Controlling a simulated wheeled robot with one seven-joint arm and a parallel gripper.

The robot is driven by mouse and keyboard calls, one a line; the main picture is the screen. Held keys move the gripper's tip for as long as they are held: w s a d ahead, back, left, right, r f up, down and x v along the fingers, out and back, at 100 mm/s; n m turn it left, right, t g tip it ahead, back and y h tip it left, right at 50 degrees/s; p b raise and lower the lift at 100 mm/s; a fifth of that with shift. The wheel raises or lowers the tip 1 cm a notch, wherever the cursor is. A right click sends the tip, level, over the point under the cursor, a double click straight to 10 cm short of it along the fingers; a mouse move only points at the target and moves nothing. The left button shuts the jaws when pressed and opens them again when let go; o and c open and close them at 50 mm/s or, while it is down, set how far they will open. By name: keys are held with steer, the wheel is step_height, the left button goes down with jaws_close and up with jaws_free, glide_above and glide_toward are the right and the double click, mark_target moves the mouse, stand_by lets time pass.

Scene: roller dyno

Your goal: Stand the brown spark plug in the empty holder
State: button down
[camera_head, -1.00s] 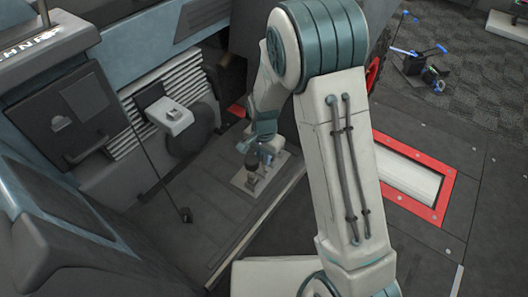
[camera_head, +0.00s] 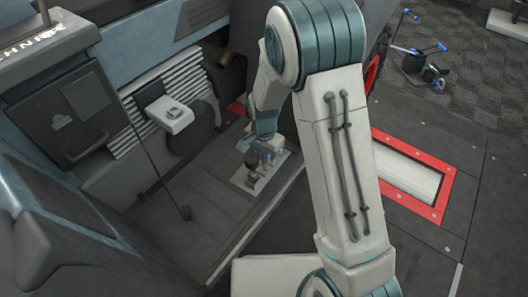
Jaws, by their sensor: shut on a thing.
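A light grey holder plate (camera_head: 240,182) lies on the dark bench top, under and beside my gripper. My gripper (camera_head: 257,156) points down over the plate and is shut on a small dark thing, which looks like the brown spark plug (camera_head: 253,161). Small upright shapes stand on the plate just below the jaws. At this size I cannot tell the holders apart, or whether the plug is inside one or above it.
A dark panel (camera_head: 70,118) and a light grey box (camera_head: 169,114) stand at the left. The bench's front edge (camera_head: 255,228) runs below the plate. The bench top (camera_head: 165,205) left of the plate is clear.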

steer(key=shift+f, duration=0.15)
stand_by(0.4)
steer(key=shift+f, duration=0.4)
steer(key=shift+f+b, duration=0.2)
steer(key=shift+b, duration=0.1)
steer(key=shift+f, duration=0.35)
steer(key=shift+f, duration=0.1)
stand_by(0.5)
steer(key=shift+f+b, duration=0.5)
steer(key=shift+f, duration=0.05)
stand_by(0.5)
steer(key=c, duration=1.4)
jaws_free()
steer(key=shift+o, duration=0.2)
